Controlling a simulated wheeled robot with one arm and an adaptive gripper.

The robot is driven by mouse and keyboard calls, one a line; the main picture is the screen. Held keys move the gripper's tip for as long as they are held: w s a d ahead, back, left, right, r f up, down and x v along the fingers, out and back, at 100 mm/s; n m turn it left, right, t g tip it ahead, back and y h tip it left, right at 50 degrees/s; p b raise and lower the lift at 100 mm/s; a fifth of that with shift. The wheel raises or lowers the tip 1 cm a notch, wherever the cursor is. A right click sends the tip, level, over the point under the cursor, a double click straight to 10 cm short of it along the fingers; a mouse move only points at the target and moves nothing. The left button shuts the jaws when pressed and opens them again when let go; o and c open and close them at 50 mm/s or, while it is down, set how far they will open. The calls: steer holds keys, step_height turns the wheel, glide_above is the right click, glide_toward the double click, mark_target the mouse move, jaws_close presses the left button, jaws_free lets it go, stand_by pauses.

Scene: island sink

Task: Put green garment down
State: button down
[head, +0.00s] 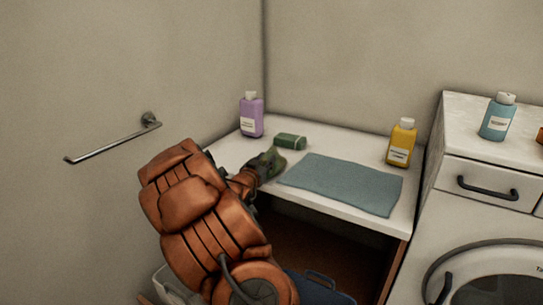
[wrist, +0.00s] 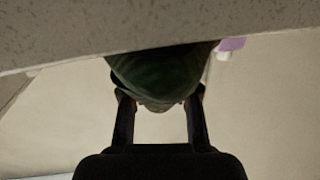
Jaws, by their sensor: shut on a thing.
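My gripper (head: 266,167) is at the left part of the white counter, shut on the green garment (wrist: 160,72). In the wrist view the dark green cloth is bunched between the two fingers (wrist: 160,108), against or just in front of the counter surface (wrist: 90,35). In the head view a small green patch of the garment (head: 272,159) shows at the fingertips. I cannot tell whether it touches the white counter (head: 232,150). A green rolled item (head: 290,141) lies just behind the gripper.
A flat blue-grey cloth (head: 345,184) lies right of my gripper. A purple bottle (head: 251,117) stands at the back left, a yellow bottle (head: 401,145) at the right. A higher cabinet with a blue bottle (head: 497,120) adjoins. A towel bar (head: 115,142) is on the left wall.

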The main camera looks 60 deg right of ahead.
mark_target(270, 156)
steer(key=d, duration=0.3)
steer(key=shift+w+d+p, duration=0.15)
steer(key=shift+w+p, duration=0.15)
steer(key=shift+d+f, duration=0.1)
steer(key=shift+d, duration=0.2)
steer(key=shift+a, duration=0.15)
steer(key=shift+f, duration=0.1)
steer(key=shift+f, duration=0.1)
steer(key=c, duration=0.9)
jaws_free()
steer(key=shift+o, duration=0.2)
